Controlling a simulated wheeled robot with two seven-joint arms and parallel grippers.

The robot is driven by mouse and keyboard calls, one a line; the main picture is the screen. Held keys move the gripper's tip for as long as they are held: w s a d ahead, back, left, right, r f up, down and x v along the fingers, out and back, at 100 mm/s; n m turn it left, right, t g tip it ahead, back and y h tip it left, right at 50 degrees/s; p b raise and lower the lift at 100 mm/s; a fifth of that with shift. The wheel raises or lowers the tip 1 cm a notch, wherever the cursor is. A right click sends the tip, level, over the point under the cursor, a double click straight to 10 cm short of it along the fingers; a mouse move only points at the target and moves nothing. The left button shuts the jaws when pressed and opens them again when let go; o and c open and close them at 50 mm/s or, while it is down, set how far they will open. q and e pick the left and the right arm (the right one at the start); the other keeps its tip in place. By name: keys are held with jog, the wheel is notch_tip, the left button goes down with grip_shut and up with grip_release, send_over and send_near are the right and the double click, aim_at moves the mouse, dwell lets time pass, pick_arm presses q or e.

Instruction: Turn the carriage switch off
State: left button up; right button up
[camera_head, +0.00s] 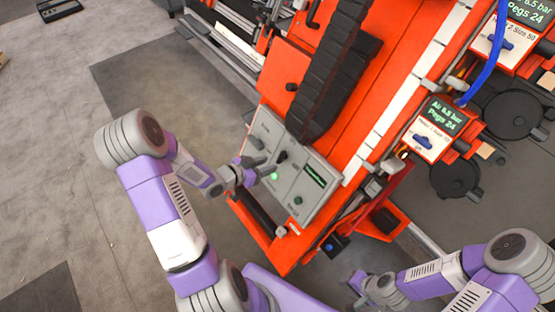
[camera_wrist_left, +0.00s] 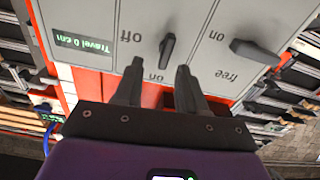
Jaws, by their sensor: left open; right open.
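The grey control panel (camera_head: 312,205) is on the orange machine. In the left wrist view, seen upside down, it carries a black on/off switch (camera_wrist_left: 167,47) beside the "Travel 0 cm" display (camera_wrist_left: 85,42). The switch's lower end lies near the "on" label. This switch seems to be the dark knob (camera_head: 281,157) in the head view; no carriage label is readable. My left gripper (camera_wrist_left: 158,80) is open and empty, its fingertips just below the switch. It also shows in the head view (camera_head: 270,170). My right gripper (camera_head: 358,286) is open at the lower right, away from the panel.
A second grey lever (camera_wrist_left: 252,51), with "on" and "free" labels, sits close beside the switch. A green light (camera_head: 273,176) and a green button (camera_head: 298,200) are on the panel. A black cable chain (camera_head: 335,70) hangs just above it. Open floor lies left.

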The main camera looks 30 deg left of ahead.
aim_at(280, 156)
pick_arm(q)
jog(key=shift+m+t, duration=0.3)
jog(key=shift+m, duration=0.2)
jog(key=b+x, duration=0.1)
jog(key=x, duration=0.1)
jog(key=b+x, duration=0.1)
jog(key=x, duration=0.3)
jog(key=shift+w+a+r+b, duration=0.35)
jog(key=shift+w+b, duration=0.05)
jog(key=shift+w, duration=0.05)
grip_shut()
